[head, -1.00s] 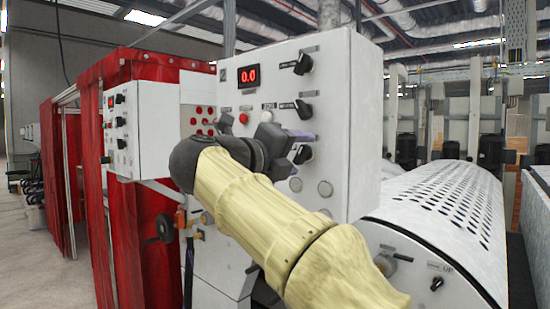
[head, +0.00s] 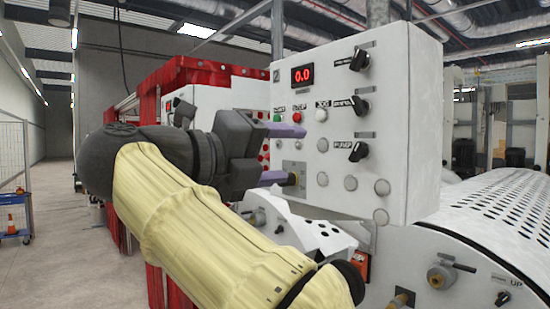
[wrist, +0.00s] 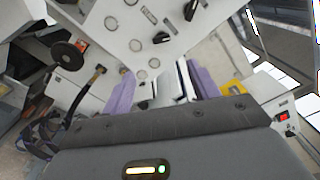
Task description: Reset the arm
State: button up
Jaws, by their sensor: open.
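My arm in its yellow sleeve reaches up from the lower middle of the head view. My gripper (head: 300,155) is open and empty, its two purple fingers parted and pointing right. It is in front of the left part of a white control panel (head: 405,190). In the wrist view my gripper (wrist: 162,85) shows both purple fingers spread, with nothing held between them. The panel (wrist: 200,45) lies beyond them. I cannot tell how far the fingertips are from the panel face.
The panel has a red display (head: 303,76), a green button (head: 277,117), a red button (head: 298,116) and black knobs, one being the pump knob (head: 358,151). A perforated white cover (head: 490,215) is at right. Red curtains (head: 165,285) stand behind my arm. Open floor (head: 65,250) is at left.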

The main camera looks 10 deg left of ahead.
jog(key=shift+s+a, duration=0.1)
jog(key=shift+s, duration=0.15)
